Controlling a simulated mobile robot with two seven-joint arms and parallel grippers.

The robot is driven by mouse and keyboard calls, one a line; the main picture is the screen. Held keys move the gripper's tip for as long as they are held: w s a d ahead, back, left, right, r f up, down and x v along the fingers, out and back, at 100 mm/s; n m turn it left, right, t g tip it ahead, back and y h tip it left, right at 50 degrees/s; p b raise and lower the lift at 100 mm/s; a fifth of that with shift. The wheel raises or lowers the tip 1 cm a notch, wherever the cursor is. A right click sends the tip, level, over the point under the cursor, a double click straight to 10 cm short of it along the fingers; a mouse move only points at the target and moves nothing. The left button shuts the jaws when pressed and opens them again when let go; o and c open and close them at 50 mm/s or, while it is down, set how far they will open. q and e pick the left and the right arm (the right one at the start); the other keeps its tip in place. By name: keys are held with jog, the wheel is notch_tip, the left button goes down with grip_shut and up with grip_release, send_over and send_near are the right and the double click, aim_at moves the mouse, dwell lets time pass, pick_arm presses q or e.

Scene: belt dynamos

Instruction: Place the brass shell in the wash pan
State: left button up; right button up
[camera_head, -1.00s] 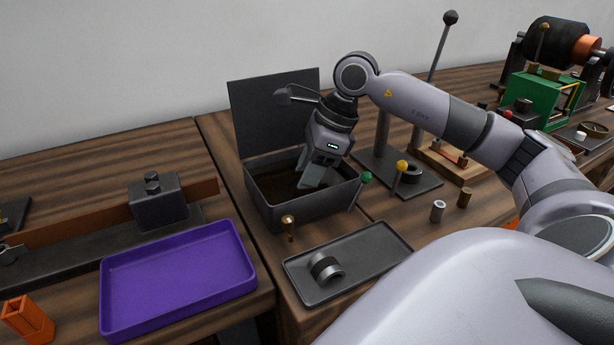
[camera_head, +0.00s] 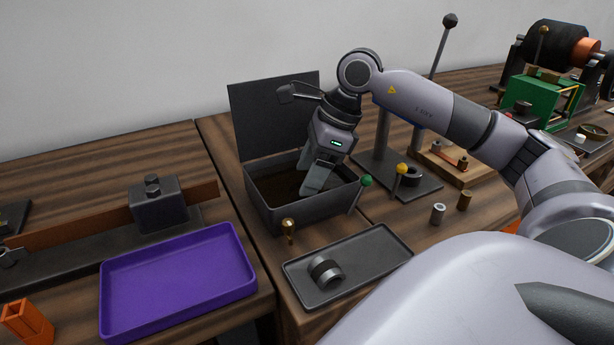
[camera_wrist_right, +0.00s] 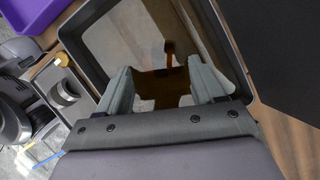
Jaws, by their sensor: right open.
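The wash pan seems to be the dark grey, lidded box (camera_head: 300,210) with brown liquid inside; its rim also shows in the right wrist view (camera_wrist_right: 85,68). My right gripper (camera_head: 312,178) points down inside the pan, its fingers apart. In the right wrist view the open fingers (camera_wrist_right: 167,85) are over the liquid. A brown shape between them may be a reflection or the sunken shell; I cannot tell. A small brass cylinder (camera_head: 465,198) stands on the table to the right; I cannot tell whether it is the brass shell. My left gripper is out of view.
A grey tray (camera_head: 372,262) with a metal ring piece (camera_head: 325,272) lies in front of the pan. A brass-topped peg (camera_head: 289,226) and green-knobbed (camera_head: 366,181) and yellow-knobbed (camera_head: 401,168) levers stand nearby. A purple tray (camera_head: 180,290) is at left. The pan's raised lid stands behind.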

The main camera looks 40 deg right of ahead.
jog(key=p+v, duration=0.1)
jog(key=v, duration=0.9)
jog(key=shift+s+d+r, duration=0.15)
jog(key=shift+r, duration=0.15)
